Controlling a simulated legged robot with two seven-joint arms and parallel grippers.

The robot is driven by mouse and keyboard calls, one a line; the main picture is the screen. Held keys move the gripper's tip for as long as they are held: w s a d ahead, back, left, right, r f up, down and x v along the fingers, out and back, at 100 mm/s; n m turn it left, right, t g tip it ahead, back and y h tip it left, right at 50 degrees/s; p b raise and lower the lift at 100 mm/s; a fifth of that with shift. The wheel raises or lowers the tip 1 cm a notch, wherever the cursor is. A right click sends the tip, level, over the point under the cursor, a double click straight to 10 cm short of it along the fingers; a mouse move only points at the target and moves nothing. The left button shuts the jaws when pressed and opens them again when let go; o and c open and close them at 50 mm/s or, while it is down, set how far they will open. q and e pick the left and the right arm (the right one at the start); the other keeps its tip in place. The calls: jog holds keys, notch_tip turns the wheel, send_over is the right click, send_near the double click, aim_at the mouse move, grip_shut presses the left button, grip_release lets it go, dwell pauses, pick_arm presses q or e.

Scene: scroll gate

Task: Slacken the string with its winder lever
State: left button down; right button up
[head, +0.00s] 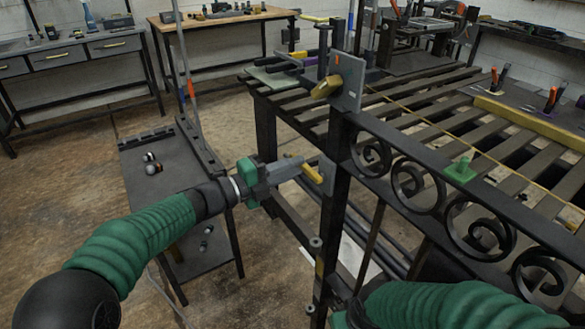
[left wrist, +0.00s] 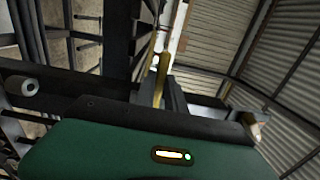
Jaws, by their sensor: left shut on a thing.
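My left gripper (head: 306,170) reaches in from the left and is shut on a yellow lever (head: 313,174) in front of a small grey plate on the gate post. The yellow lever also shows upright in the left wrist view (left wrist: 161,78), by the dark fingers. A brass-coloured handle (head: 326,88) sits higher up on a larger grey plate (head: 350,80). A thin yellow string (head: 440,128) runs from near that plate to the right, above the slats. I cannot tell which handle works the string. My right arm shows at the lower right; its gripper is out of view.
A low dark side table (head: 165,185) with small balls is near my left forearm.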

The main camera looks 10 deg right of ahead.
pick_arm(q)
jog(key=shift+f, duration=0.15)
jog(key=c, duration=1.4)
grip_release()
jog(key=p+v, duration=0.2)
jog(key=v, duration=1.4)
jog(key=shift+a+p, duration=0.3)
jog(key=shift+a, duration=0.1)
jog(key=shift+s, duration=0.1)
